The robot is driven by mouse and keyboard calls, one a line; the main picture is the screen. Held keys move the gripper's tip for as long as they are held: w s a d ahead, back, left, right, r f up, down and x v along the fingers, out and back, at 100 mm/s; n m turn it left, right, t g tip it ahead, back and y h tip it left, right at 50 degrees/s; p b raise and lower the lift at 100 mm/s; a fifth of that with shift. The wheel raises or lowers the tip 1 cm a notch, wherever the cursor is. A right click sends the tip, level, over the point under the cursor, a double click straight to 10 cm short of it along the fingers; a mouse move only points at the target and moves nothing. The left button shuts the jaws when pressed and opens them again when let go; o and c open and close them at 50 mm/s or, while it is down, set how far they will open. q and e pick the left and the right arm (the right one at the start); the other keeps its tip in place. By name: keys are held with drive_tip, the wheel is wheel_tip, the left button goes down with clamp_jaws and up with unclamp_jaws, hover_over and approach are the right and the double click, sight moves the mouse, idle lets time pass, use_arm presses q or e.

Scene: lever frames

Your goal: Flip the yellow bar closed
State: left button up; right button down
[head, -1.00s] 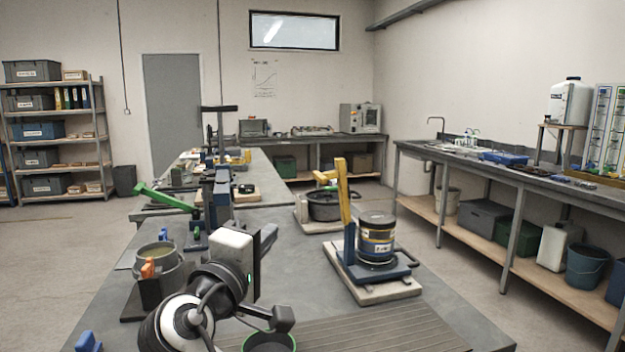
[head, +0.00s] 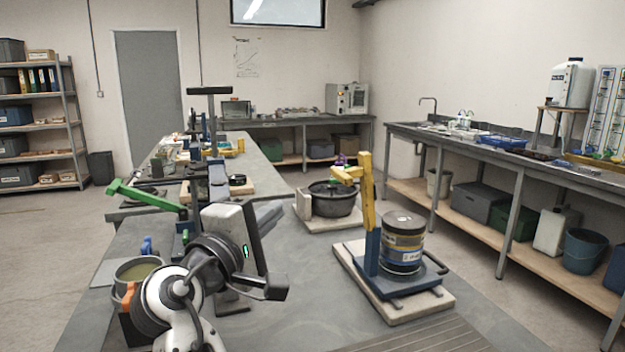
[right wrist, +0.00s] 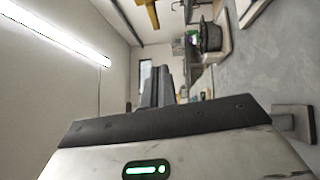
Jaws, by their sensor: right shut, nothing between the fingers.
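The yellow bar (head: 367,191) stands upright on a blue post at the left of a blue frame (head: 386,286), in the middle of the bench. A yellow crosspiece reaches left from near its top; I cannot tell whether it is all one part. A dark can (head: 402,243) with a yellow band stands on the frame, right of the post. My right gripper (head: 272,212) is shut and empty, left of the bar and apart from it. Its fingers (right wrist: 156,86) also show in the right wrist view, with a yellow piece (right wrist: 150,13) beyond. My left gripper is not in view.
A black pot (head: 331,201) on a pale board stands behind the frame. A green lever (head: 146,195) and a grey pot (head: 137,271) are at the left. A dark upright stand (head: 218,185) rises behind my gripper. The bench between gripper and frame is clear.

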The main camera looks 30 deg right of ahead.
drive_tip(key=p, duration=0.3)
approach(334, 174)
drive_tip(key=x, duration=0.5)
drive_tip(key=shift+w+a, duration=0.2)
drive_tip(key=shift+w, duration=0.2)
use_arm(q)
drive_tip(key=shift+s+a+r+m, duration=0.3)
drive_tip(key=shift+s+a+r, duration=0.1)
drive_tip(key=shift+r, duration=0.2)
use_arm(e)
drive_tip(key=shift+s+d+f, duration=0.1)
drive_tip(key=shift+d, duration=0.45)
